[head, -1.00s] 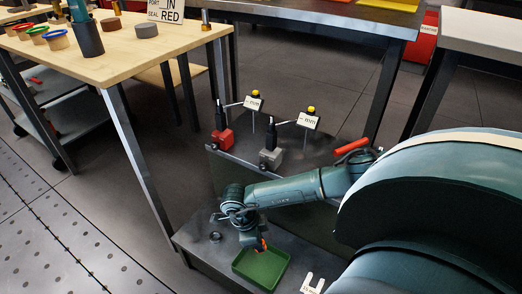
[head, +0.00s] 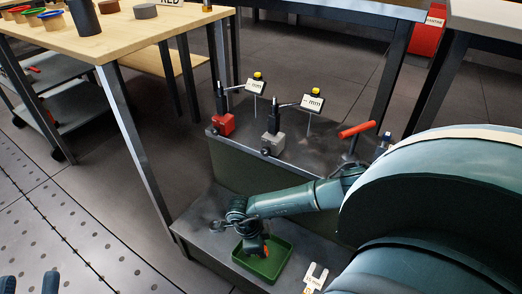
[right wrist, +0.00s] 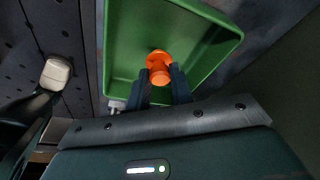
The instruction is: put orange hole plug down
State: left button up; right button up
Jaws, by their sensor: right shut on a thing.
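The orange hole plug (right wrist: 158,66) is between the fingertips of my right gripper (right wrist: 163,84) in the right wrist view. The plug has a wide flange and a narrower round body. My right gripper (head: 258,250) is over the green tray (head: 284,264) and shut on the plug. The tray's floor and raised walls show behind the plug (right wrist: 220,45). I cannot tell whether the plug touches the tray floor. My left gripper (head: 29,284) is at the lower left edge, its fingertips apart, with nothing between them.
The tray sits on a low dark bench. A pale forked gauge (head: 315,275) lies to its right. On the raised step behind stand a red-based (head: 223,124) and a grey-based measuring stand (head: 273,142), and a red-handled tool (head: 357,129). A wooden table (head: 125,38) is upper left.

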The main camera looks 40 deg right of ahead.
jog(key=shift+f, duration=0.15)
jog(key=o, duration=0.9)
pick_arm(q)
jog(key=shift+w+a+r+h, duration=0.1)
jog(key=shift+r+h, duration=0.05)
jog(key=shift+h, duration=0.15)
pick_arm(e)
jog(key=shift+o, duration=0.2)
jog(key=shift+r, duration=0.45)
jog(key=p+v, duration=0.2)
jog(key=v, duration=0.1)
pick_arm(q)
jog(key=f+y+p, duration=0.1)
jog(key=g+y+p, duration=0.1)
jog(key=p, duration=0.1)
jog(key=shift+s+a+f, duration=0.15)
jog(key=shift+s+f, duration=0.25)
pick_arm(e)
jog(key=v, duration=0.8)
jog(key=shift+r, duration=0.25)
